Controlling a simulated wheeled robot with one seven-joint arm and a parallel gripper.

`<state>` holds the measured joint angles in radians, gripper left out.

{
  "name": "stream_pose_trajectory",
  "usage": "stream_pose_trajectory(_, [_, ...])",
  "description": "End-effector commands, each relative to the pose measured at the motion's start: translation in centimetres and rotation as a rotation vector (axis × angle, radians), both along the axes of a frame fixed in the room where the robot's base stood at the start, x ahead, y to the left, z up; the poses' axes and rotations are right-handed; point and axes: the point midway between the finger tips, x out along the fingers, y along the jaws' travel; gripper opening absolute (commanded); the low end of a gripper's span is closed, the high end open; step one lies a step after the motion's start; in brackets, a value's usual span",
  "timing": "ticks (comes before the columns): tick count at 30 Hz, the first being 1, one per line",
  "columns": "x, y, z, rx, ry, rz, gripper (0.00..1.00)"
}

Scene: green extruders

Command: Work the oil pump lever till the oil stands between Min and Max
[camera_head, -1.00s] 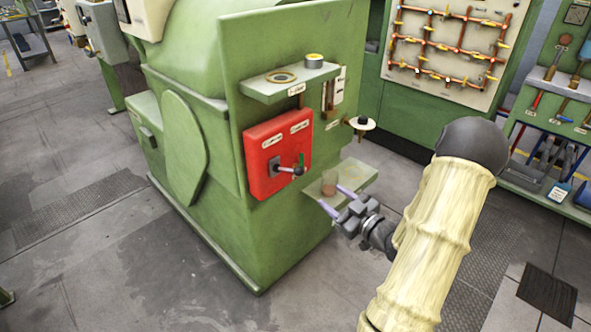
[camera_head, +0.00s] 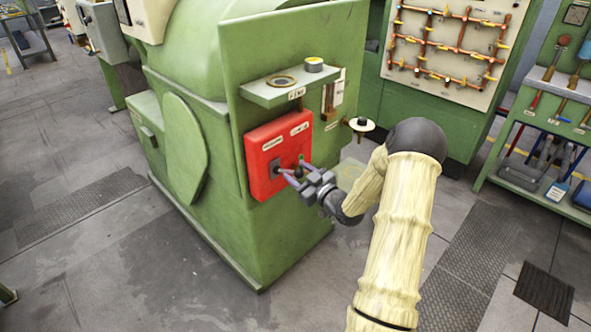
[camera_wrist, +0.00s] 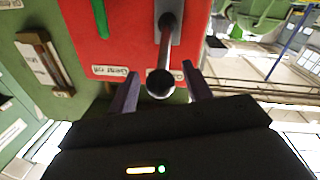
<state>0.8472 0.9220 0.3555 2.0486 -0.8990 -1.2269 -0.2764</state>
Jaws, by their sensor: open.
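The red panel (camera_head: 262,150) on the green machine carries a metal lever (camera_wrist: 169,42) with a dark ball knob (camera_wrist: 160,83). A green handle (camera_wrist: 101,18) is beside it in the wrist view. My gripper (camera_head: 292,168) is open in front of the panel, pointing at it. In the wrist view my gripper (camera_wrist: 159,88) has one finger on each side of the knob, with gaps showing. The oil gauge (camera_head: 328,100) is on the machine face, right of the panel; it also shows at left in the wrist view (camera_wrist: 45,62). Its oil level is too small to read.
A green shelf (camera_head: 272,94) with a round opening and a tin (camera_head: 314,64) juts out above the panel. A round white disc (camera_head: 359,124) sticks out to the right. A lower ledge (camera_head: 350,172) is partly hidden by my arm. The floor in front is clear.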

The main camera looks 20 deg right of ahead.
Motion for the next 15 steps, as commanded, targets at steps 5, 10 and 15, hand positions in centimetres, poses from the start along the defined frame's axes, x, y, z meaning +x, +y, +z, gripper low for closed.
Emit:
stream_pose_trajectory(5, [1.33, 0.47, 0.03, 0.0, 0.0, 0.002, 0.5])
stream_pose_trajectory(10, [1.39, 0.45, 0.0, 0.0, 0.0, 0.001, 0.5])
stream_pose_trajectory(15, [1.35, 0.36, -0.01, 0.0, 0.0, 0.0, 0.34])
